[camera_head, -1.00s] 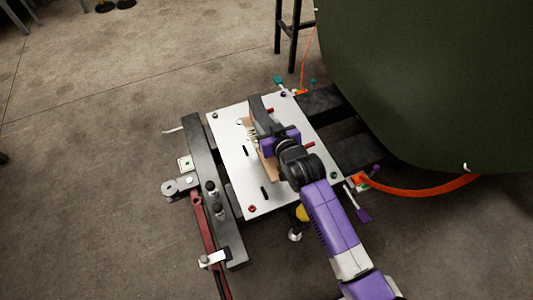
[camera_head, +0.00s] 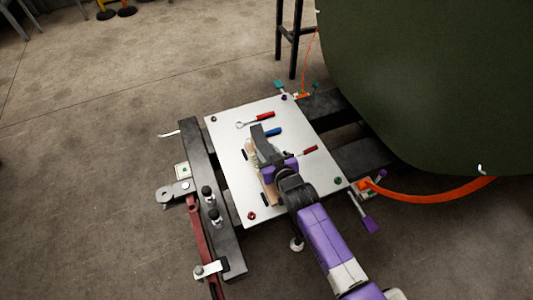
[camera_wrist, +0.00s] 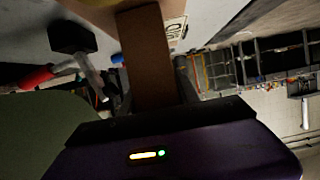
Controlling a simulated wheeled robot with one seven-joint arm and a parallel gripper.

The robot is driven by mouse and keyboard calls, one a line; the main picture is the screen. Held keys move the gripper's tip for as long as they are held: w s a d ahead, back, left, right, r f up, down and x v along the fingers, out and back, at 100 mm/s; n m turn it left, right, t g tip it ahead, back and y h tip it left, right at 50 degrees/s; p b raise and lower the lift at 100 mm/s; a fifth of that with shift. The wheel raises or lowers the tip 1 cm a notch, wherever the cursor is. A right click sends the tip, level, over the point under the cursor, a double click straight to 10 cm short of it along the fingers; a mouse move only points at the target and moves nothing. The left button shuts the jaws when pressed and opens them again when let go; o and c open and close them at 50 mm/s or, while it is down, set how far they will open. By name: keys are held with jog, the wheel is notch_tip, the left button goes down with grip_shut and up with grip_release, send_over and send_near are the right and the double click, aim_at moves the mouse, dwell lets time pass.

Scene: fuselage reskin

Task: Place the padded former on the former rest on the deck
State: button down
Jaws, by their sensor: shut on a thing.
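My gripper (camera_head: 268,160) is over the pale deck plate (camera_head: 225,150), with its purple body at the lower right of the load. It is shut on the padded former, whose tan side (camera_head: 254,172) shows to the left of the jaws. In the wrist view, a brown bar of the former (camera_wrist: 150,50) stands between the fingers (camera_wrist: 152,85). Two short black strips lie on the deck, one left of the former (camera_head: 243,154) and one near its lower end (camera_head: 264,199). I cannot tell if these are the former rest, or whether the former touches the deck.
Red-handled tools (camera_head: 265,116) (camera_head: 308,151) and a blue-handled one (camera_head: 273,132) lie on the deck beside the former. A dark beam with black knobs (camera_head: 212,200) runs along the left. A large green curved panel (camera_head: 430,80) and an orange strap (camera_head: 425,191) are at right.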

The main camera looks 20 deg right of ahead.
jog(key=shift+r, duration=0.15)
jog(key=c, duration=1.2)
grip_release()
jog(key=shift+f, duration=0.2)
jog(key=shift+o, duration=0.2)
jog(key=shift+r, duration=0.15)
jog(key=shift+s+r, duration=0.15)
jog(key=shift+s, duration=0.15)
jog(key=shift+p+v, duration=2.45)
jog(key=shift+v, duration=3.2)
